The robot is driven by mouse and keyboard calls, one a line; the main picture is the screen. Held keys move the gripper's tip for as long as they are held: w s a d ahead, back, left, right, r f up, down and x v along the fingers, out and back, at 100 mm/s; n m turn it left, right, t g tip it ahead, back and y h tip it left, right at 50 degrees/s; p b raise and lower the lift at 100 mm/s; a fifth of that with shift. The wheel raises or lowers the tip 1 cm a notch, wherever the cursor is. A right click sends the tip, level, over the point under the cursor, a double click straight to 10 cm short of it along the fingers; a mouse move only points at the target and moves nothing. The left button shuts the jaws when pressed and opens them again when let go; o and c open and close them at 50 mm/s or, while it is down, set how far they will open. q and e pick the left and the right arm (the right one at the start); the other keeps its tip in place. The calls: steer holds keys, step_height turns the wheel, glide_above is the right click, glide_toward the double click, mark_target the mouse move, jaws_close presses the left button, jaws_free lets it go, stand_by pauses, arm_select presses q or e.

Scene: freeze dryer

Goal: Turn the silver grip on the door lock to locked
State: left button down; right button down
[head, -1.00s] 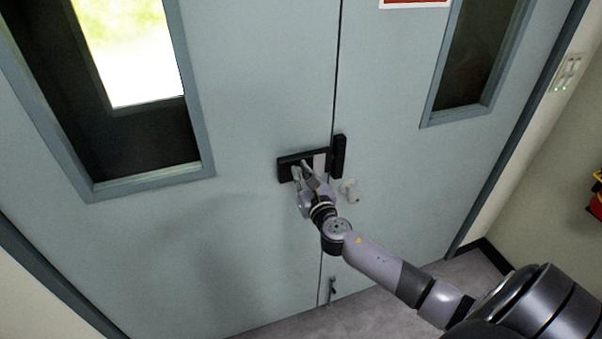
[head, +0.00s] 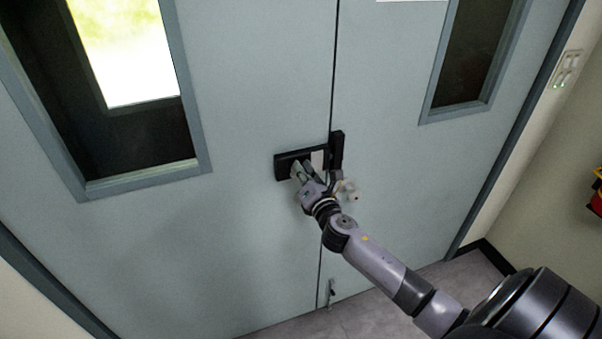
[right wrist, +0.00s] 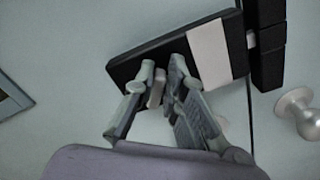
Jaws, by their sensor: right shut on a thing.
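The black door lock (head: 284,168) is mounted on the left door leaf beside the seam. It has a pale silver plate (head: 318,159) at its right end. In the right wrist view, the lock (right wrist: 130,70) and its plate (right wrist: 209,53) show at the top. The small silver grip (right wrist: 156,88) shows between the fingers of my right gripper (right wrist: 162,74), nearly upright in that view. My right gripper (head: 298,172) is at the lock's face and shut on the grip. Its fingers hide part of the grip and lock. My left gripper is not in view.
A black catch block (head: 337,150) sits on the right leaf across the seam. A round silver knob (head: 351,189) stands out close to my right gripper; it also shows in the right wrist view (right wrist: 296,112). A floor bolt (head: 332,291) is low at the seam.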

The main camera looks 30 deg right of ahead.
steer(key=shift+d+f+m+b, duration=0.1)
steer(key=shift+f+m+b, duration=0.15)
steer(key=shift+m, duration=1.2)
steer(key=shift+d+f+m+b, duration=0.15)
steer(key=shift+m+b, duration=0.2)
steer(key=shift+m, duration=1.05)
steer(key=shift+d+f+m+b, duration=0.1)
steer(key=shift+f+m+b, duration=0.15)
steer(key=shift+m, duration=1.2)
steer(key=c, duration=1.6)
jaws_free()
steer(key=shift+c, duration=0.2)
steer(key=v, duration=1.2)
